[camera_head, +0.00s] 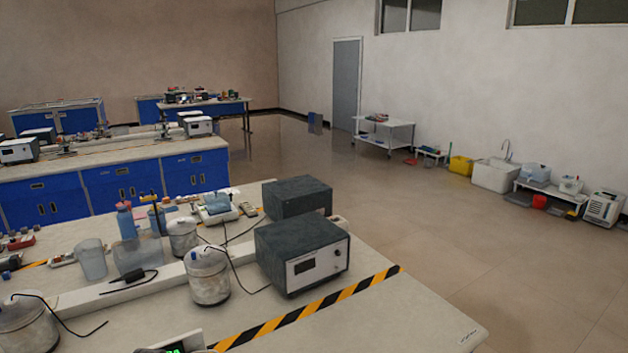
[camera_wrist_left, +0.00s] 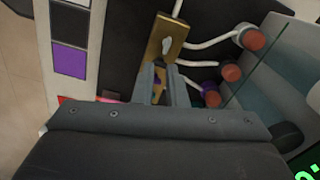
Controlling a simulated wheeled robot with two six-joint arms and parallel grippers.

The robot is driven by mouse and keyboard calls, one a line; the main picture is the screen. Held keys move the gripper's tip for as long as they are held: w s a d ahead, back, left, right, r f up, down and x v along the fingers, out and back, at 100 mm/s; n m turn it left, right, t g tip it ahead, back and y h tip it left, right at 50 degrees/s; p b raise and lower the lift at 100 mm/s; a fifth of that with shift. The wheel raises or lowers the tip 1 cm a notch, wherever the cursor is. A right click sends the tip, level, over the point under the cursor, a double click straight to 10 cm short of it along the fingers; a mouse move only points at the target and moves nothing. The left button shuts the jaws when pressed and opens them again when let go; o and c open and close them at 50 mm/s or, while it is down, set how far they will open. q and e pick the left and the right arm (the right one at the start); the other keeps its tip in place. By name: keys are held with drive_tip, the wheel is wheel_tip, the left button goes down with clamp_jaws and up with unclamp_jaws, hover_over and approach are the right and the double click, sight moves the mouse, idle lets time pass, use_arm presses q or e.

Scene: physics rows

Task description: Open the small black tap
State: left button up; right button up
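My left gripper (camera_wrist_left: 163,75) shows in the left wrist view. Its two grey fingers stand apart, with brass and a bit of purple visible between them. A brass plate (camera_wrist_left: 157,49) with a small silver lever (camera_wrist_left: 166,46) is just beyond the fingertips, on a dark panel. A small dark piece shows by the right fingertip; I cannot tell whether it is the black tap or whether a finger touches it. The gripper body hides what lies below. Neither gripper shows in the head view, and the tap cannot be made out there.
Red-ended fittings (camera_wrist_left: 231,72) with white tubes are right of the fingers. A green-lit display (camera_wrist_left: 308,167) is at lower right. In the head view, a dark instrument box (camera_head: 302,252), lidded pots (camera_head: 207,276) and cables crowd the bench (camera_head: 400,318). Open floor lies to the right.

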use_arm(q)
drive_tip(key=shift+r+p, duration=2.35)
drive_tip(key=shift+r, duration=1.15)
